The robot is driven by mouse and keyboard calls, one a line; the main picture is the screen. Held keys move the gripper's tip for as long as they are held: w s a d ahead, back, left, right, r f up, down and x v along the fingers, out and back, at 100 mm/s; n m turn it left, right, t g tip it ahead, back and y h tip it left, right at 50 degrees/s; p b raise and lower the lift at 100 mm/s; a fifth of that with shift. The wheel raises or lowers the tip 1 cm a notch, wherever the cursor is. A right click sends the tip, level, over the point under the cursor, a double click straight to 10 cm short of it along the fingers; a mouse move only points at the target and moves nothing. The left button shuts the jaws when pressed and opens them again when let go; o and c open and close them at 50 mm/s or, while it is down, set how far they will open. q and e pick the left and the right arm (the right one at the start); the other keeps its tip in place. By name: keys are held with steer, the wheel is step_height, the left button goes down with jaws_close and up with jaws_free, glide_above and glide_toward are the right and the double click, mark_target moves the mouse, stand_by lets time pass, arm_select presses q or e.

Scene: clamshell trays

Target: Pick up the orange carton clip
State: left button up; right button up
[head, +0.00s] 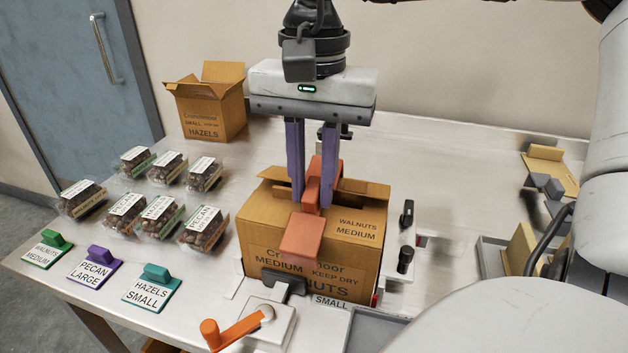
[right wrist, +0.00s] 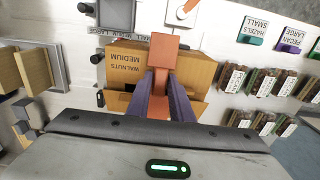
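The orange carton clip (head: 303,236) sits over the front top edge of an open brown carton (head: 360,238) marked WALNUTS MEDIUM. Its upright grip stands above the carton's opening. My right gripper (head: 312,200) points down from above, with a purple finger on each side of the clip's grip. The fingers look shut on it, with no clear gap. In the right wrist view the clip (right wrist: 163,52) lies between the converging fingers. The clip still rests against the carton. My left gripper is not in view.
A HAZELS carton (head: 212,112) stands at the back left. Several clamshell trays (head: 155,217) lie left of the carton, near three label stamps (head: 97,266). An orange-handled lever (head: 235,330) is in front of the carton. Black knobs (head: 405,259) stand close on its right.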

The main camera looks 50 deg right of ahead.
steer(key=shift+r, duration=0.1)
jaws_close()
arm_select(q)
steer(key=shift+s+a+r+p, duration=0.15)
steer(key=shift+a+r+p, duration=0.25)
steer(key=shift+p, duration=0.55)
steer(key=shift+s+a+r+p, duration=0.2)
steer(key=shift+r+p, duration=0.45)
steer(key=shift+p, duration=0.35)
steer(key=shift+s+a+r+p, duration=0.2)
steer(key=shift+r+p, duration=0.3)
steer(key=shift+p, duration=0.45)
arm_select(e)
step_height(320, 180, up, 28)
